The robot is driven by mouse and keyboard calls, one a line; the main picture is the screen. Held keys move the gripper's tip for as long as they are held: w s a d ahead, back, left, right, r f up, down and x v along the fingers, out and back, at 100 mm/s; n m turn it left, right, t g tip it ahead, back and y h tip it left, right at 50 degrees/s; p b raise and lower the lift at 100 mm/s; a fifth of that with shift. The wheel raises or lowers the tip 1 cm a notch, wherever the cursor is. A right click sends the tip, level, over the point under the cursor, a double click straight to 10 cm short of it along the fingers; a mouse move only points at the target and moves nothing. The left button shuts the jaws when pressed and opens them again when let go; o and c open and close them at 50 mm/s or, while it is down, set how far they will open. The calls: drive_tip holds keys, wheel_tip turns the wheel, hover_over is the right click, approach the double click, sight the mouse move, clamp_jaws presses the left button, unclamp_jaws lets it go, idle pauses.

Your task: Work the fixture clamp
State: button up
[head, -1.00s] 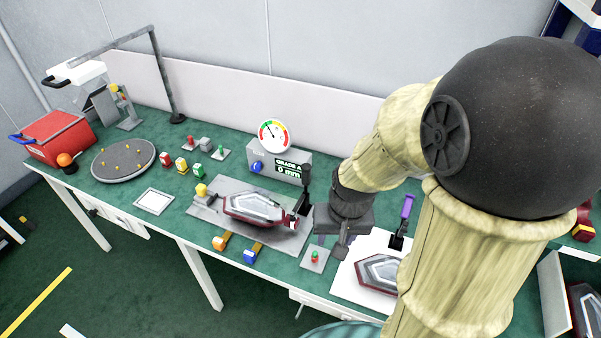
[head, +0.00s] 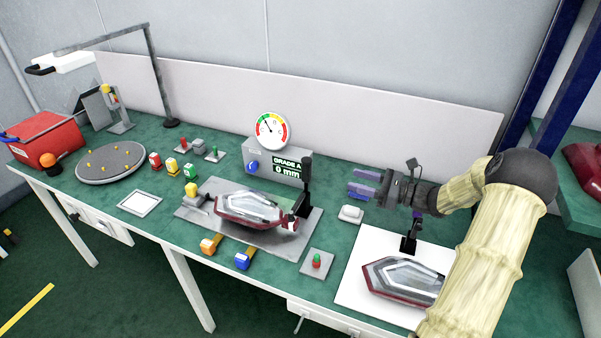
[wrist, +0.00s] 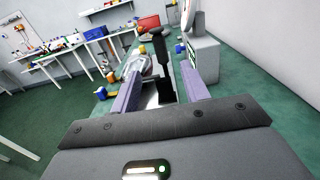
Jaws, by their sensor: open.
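A tail lamp (head: 250,208) lies on a grey fixture plate (head: 215,228). The fixture clamp, with an upright black handle (head: 306,172), stands at the lamp's right end. In the wrist view the black clamp handle (wrist: 160,48) appears between my fingers, farther ahead. My gripper (head: 360,184) is open and empty, pointing left towards the clamp with a gap between them. Its purple fingers frame the wrist view (wrist: 161,75). The clamp's lower part is partly hidden in the wrist view.
A gauge box (head: 277,163) with a dial stands behind the fixture. A second lamp (head: 402,279) lies on a white sheet to the right, below my arm. A button plate (head: 317,263), a white block (head: 351,214) and orange and blue pieces (head: 242,260) sit nearby.

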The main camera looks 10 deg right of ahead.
sight(306, 177)
drive_tip(key=p+x, duration=0.1)
drive_tip(key=x, duration=1.6)
drive_tip(key=shift+a, duration=0.25)
drive_tip(key=shift+w, duration=0.15)
clamp_jaws()
